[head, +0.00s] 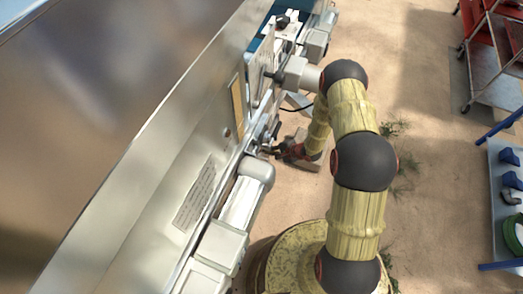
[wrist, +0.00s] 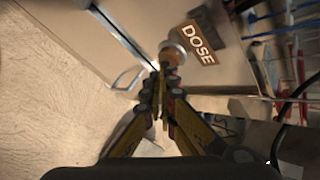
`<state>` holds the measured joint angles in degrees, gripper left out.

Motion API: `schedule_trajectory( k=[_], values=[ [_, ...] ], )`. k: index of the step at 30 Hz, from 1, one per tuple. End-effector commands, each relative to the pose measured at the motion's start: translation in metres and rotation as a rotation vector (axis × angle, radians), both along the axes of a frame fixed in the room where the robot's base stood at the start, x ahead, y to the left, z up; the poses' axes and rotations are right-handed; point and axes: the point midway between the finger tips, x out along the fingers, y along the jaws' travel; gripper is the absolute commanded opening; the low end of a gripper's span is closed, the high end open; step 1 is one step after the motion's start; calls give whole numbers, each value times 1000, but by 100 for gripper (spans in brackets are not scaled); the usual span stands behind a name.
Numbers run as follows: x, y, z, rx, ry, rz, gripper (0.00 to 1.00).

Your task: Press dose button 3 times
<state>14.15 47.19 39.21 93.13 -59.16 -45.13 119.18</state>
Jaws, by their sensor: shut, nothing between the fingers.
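The dose button (wrist: 173,51) is a round knob with an orange-brown face and a pale metal collar, in the wrist view just beyond my fingertips. A brown label reading DOSE (wrist: 198,42) sits to its right on a pale panel (wrist: 128,22). My gripper (wrist: 161,78) is shut and empty, its yellow and dark fingers pointing at the button. The fingertips overlap its lower edge in the picture; I cannot tell whether they touch it. In the head view my gripper (head: 268,151) is at the side of the metal machine, and the button cannot be made out there.
The long metal machine (head: 150,140) fills the left of the head view, with a pale rail housing (head: 222,246) along its side. A red shelved cart (head: 478,48) and a blue-framed table (head: 507,160) stand at the right. Sandy floor (head: 425,130) between is mostly clear.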

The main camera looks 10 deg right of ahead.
Motion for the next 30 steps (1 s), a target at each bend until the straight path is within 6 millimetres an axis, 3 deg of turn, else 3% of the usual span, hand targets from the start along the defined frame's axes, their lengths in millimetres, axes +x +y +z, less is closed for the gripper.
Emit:
schedule_trajectory(
  k=[17, 30],
  values=[
    [-7, -11, 0, 0, 0, -1, 0],
    [-28, -43, 1, -1, 1, -3, 0]
  ],
)
